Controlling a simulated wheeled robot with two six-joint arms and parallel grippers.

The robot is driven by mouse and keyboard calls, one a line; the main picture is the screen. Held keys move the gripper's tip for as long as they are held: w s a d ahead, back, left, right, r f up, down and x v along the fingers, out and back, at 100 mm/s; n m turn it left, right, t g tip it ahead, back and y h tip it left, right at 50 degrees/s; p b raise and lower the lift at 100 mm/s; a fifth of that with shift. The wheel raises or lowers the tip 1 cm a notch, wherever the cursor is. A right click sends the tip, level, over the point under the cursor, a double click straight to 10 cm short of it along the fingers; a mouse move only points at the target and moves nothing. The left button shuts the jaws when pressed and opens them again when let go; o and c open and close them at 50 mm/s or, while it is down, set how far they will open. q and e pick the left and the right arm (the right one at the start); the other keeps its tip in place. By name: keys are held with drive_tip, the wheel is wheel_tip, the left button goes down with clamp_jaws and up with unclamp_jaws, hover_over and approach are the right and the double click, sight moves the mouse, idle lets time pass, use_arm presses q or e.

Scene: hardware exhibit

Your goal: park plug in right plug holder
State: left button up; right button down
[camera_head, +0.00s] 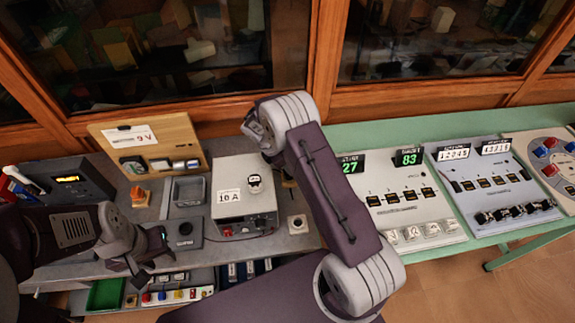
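My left gripper (153,262) is at the lower left, above the front of the grey bench. Its dark fingers look spread apart with nothing between them. My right arm reaches up across the middle, and its wrist end (262,130) is behind the box marked 10 A (245,205). The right fingers are largely hidden by the arm. I cannot clearly identify the plug or its holders. A round-holed grey fixture (184,230) is right of the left gripper, and a small pale fixture with a dark centre (297,223) is right of the box.
A wooden panel marked 9 V (150,138) and an orange piece (139,196) are on the bench, with a black display unit (68,181) at left. Consoles with green displays (408,157) and switches fill the right. A glass-fronted wooden cabinet stands behind.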

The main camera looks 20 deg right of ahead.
drive_tip(key=shift+f+b, duration=0.3)
drive_tip(key=shift+f, duration=0.65)
idle(1.1)
drive_tip(key=shift+c, duration=2.1)
unclamp_jaws()
drive_tip(key=shift+r, duration=0.15)
wheel_tip(320, 180, up, 7)
drive_tip(key=p, duration=0.6)
